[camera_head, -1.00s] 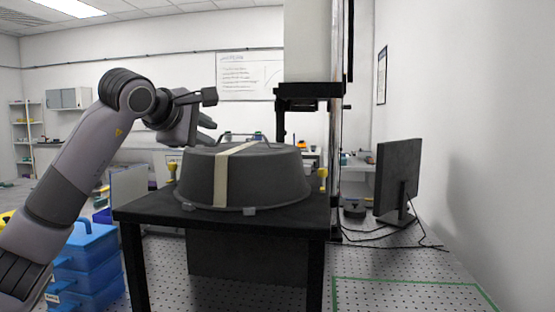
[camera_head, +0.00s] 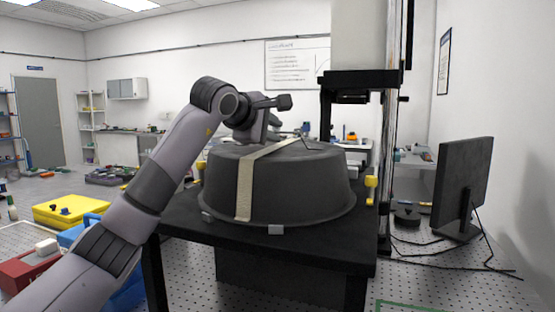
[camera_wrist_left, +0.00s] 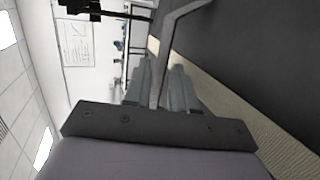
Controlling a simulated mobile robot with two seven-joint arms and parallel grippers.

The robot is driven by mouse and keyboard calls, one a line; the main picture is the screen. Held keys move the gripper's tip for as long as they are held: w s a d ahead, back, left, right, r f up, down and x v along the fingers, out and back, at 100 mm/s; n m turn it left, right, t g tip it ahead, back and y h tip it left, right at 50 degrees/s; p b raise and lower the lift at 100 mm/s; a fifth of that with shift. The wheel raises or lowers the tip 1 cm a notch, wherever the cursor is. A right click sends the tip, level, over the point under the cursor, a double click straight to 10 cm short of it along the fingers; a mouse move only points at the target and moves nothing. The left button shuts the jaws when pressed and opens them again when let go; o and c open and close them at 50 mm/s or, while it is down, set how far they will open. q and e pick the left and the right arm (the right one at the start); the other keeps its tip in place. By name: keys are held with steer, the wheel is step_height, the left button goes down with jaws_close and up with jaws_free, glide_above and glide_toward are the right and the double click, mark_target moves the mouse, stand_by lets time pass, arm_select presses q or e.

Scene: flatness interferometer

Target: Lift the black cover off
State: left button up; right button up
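The black cover (camera_head: 310,185) is a broad tub-shaped dome with a pale strap (camera_head: 245,185) running over it. It sits on a black table (camera_head: 290,245). A thin grey handle (camera_head: 307,150) stands on its top. My left gripper (camera_head: 268,138) is at the far side of the cover's top, and its fingertips are hidden there. In the left wrist view, its two fingers (camera_wrist_left: 161,80) lie on either side of the grey handle bar (camera_wrist_left: 167,45). I cannot tell whether they touch it. My right gripper is not in view.
A tall column (camera_head: 392,130) with a dark head unit (camera_head: 362,82) stands behind the cover. A monitor (camera_head: 462,188) stands further right. A yellow case (camera_head: 70,210) and blue boxes (camera_head: 72,236) are at the left.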

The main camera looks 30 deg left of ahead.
arm_select(q)
steer(key=shift+x, duration=1.25)
jaws_close()
stand_by(0.4)
steer(key=shift+r, duration=0.1)
